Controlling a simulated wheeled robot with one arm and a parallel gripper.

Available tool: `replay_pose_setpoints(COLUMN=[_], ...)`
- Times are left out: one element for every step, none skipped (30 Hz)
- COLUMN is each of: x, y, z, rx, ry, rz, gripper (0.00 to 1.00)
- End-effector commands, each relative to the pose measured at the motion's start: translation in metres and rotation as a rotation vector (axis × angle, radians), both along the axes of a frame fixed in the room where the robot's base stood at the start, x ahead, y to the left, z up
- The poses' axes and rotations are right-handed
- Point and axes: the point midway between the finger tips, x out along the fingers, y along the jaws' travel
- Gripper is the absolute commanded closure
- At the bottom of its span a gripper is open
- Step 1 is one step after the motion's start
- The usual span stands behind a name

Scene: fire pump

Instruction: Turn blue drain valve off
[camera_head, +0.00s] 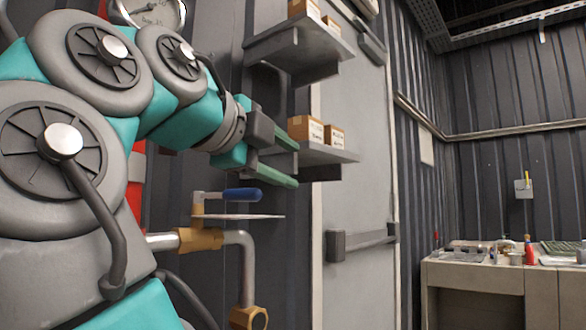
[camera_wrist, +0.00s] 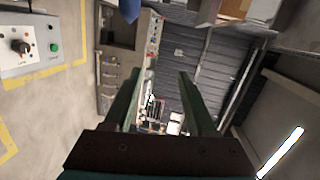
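The blue drain valve handle (camera_head: 243,194) lies level, pointing right from its brass valve body (camera_head: 200,238) on a grey pipe. A thin pale plate (camera_head: 238,216) shows just under the handle. My gripper (camera_head: 288,162) is above and to the right of the handle in the head view, apart from it. Its two green fingers are spread with nothing between them; the wrist view also shows the gripper (camera_wrist: 158,85) open. A blue piece (camera_wrist: 129,10), which looks like the handle, shows at the top edge of the wrist view.
Shelves with small boxes (camera_head: 306,129) stand behind my gripper. A grey door with a push bar (camera_head: 360,242) is to the right of the valve. A workbench (camera_head: 475,277) with items stands at far right. A control box (camera_wrist: 27,45) shows at upper left in the wrist view.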

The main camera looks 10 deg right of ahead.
Motion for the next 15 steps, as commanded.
replay_pose_setpoints(x=[-0.011,-0.016,-0.02,-0.022,-0.025,-0.028,-0.03,-0.032,-0.035,-0.036,-0.037,-0.037,-0.038,-0.038,-0.038], y=[-0.003,-0.004,-0.004,-0.005,-0.005,-0.006,-0.007,-0.008,-0.008,-0.009,-0.009,-0.009,-0.009,-0.009,-0.009], z=[-0.002,-0.002,-0.002,-0.002,-0.002,-0.002,-0.002,-0.002,-0.002,-0.002,-0.002,-0.002,-0.002,-0.002,-0.002], rx=[0.0,-0.001,-0.002,-0.002,-0.002,-0.003,-0.002,-0.001,-0.001,-0.001,-0.001,-0.001,-0.001,0.0,0.0], ry=[-0.003,-0.001,0.003,0.005,0.007,0.008,0.008,0.008,0.008,0.009,0.009,0.011,0.011,0.011,0.011], rz=[-0.001,-0.001,-0.001,0.0,0.0,0.0,0.0,0.0,0.0,0.0,0.0,0.0,0.0,0.0,0.0], gripper=[0.43,0.43,0.43,0.43,0.43,0.43,0.43,0.43,0.43,0.43,0.43,0.43,0.43,0.43,0.43])
